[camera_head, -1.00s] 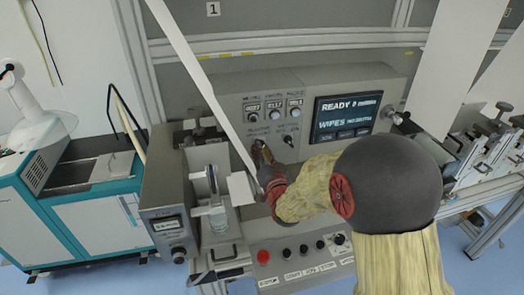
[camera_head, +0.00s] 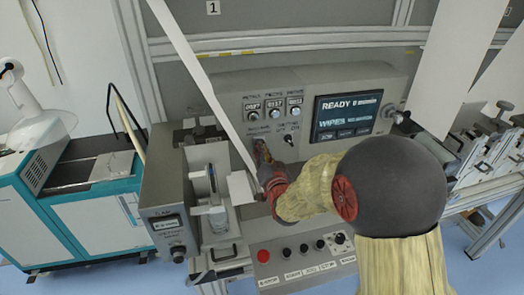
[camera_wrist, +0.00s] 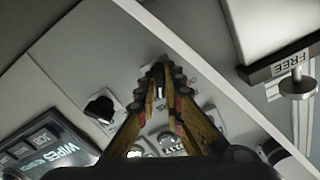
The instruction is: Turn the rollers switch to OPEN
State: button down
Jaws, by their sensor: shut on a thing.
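The rollers switch is a small knob on the grey control panel, below the row of readouts. It is mostly hidden by my fingers, and only a small part shows between the fingertips in the wrist view (camera_wrist: 158,91). My gripper (camera_head: 260,146) reaches the panel from the front right. In the wrist view my gripper (camera_wrist: 158,72) has its two fingertips close together, shut on the switch. The switch's label is partly covered, and its pointing direction cannot be told. A second black switch (camera_head: 290,139) sits to the right, free of my gripper; it also shows in the wrist view (camera_wrist: 100,108).
A display (camera_head: 346,117) reading READY is right of the switches. Readouts with knobs (camera_head: 274,107) sit above. A white web strip (camera_head: 200,80) runs diagonally just left of my gripper. A red button (camera_head: 263,255) and black buttons line the lower panel.

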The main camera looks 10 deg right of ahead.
jog(key=n+b, duration=0.9)
jog(key=n, duration=0.2)
dwell(0.3)
jog(key=shift+n+b, duration=0.3)
jog(key=c, duration=1.9)
grip_release()
jog(key=s, duration=1.2)
